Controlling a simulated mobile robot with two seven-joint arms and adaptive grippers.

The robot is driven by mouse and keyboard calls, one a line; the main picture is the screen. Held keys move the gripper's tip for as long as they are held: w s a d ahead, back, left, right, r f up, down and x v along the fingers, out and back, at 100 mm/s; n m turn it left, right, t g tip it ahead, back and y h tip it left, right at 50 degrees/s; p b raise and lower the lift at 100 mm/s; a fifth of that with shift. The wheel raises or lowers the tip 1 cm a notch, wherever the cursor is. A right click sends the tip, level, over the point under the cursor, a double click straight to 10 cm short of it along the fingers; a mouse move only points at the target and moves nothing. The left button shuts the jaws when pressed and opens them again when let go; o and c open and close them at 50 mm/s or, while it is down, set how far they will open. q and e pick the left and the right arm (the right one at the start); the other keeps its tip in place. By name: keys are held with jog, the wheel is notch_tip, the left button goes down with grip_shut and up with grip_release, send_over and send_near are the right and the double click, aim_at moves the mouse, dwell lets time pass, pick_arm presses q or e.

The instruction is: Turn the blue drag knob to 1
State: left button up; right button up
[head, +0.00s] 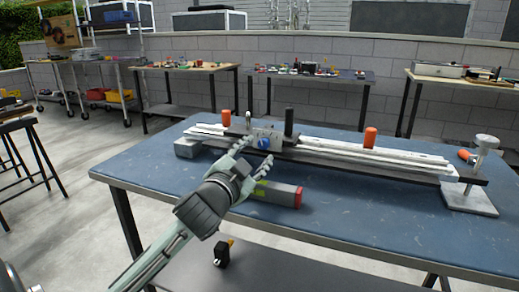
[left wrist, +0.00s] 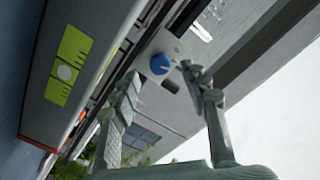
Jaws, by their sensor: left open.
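The blue drag knob (head: 264,143) sits on a pale plate on the slider fixture (head: 345,152) on the blue table. In the left wrist view the round blue knob (left wrist: 159,64) shows on its grey plate, beyond and between the fingertips. Its number marks are too small to read. My left gripper (head: 254,155) is open in front of the knob, with its fingers spread; it also shows in the left wrist view (left wrist: 160,76). I cannot tell whether a fingertip touches the plate. My right gripper is not in view.
A grey and green box with a red end (head: 276,193) lies on the blue table (head: 390,215) under my left gripper. The table's front right is clear.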

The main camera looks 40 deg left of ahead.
pick_arm(q)
jog(key=v, duration=0.4)
jog(key=shift+s, duration=0.2)
dwell(0.3)
